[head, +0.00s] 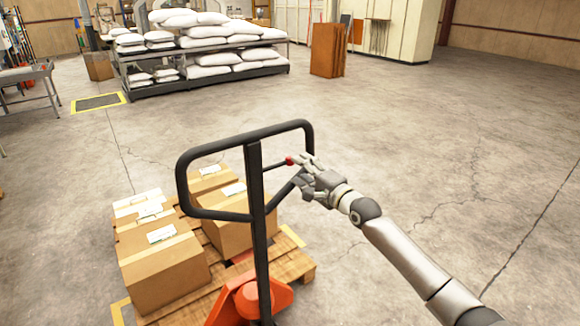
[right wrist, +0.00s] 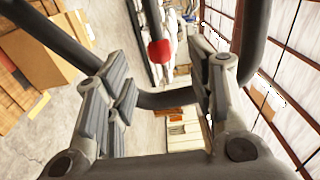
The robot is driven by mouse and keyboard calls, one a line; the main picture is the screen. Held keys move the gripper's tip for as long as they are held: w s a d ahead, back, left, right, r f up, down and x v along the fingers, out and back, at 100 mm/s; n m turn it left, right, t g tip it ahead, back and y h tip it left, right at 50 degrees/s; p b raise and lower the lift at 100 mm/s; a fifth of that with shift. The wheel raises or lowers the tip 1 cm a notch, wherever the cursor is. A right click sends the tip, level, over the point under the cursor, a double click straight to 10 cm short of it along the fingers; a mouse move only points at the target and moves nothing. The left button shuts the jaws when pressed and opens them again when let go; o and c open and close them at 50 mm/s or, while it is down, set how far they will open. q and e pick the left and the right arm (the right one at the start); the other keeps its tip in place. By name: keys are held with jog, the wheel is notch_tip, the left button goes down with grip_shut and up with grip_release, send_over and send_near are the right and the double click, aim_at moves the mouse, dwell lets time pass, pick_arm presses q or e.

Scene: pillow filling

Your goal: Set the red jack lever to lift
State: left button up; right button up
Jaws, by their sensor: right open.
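The red jack lever shows as a red knob (head: 290,160) on a thin dark rod inside the handle loop of the pallet jack. The black handle (head: 254,205) stands upright in the middle of the head view. My right gripper (head: 306,176) is at the right side of the loop, with its fingers close to the knob. In the right wrist view the red knob (right wrist: 160,52) lies ahead, between the open fingers (right wrist: 160,95). I cannot tell whether a finger touches it. My left gripper is not in view.
A wooden pallet (head: 305,272) with several cardboard boxes (head: 165,268) sits behind the handle, over the orange jack base (head: 250,300). Racks of white sacks (head: 205,65) stand at the back. The concrete floor (head: 450,150) to the right is clear.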

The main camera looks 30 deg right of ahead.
aim_at(293, 164)
jog(key=w+b, duration=0.1)
jog(key=w, duration=0.1)
jog(key=w+b, duration=0.2)
jog(key=w, duration=0.1)
jog(key=shift+w+a+f, duration=0.1)
jog(key=shift+w+a, duration=0.1)
jog(key=shift+w, duration=0.65)
jog(key=shift+c, duration=0.4)
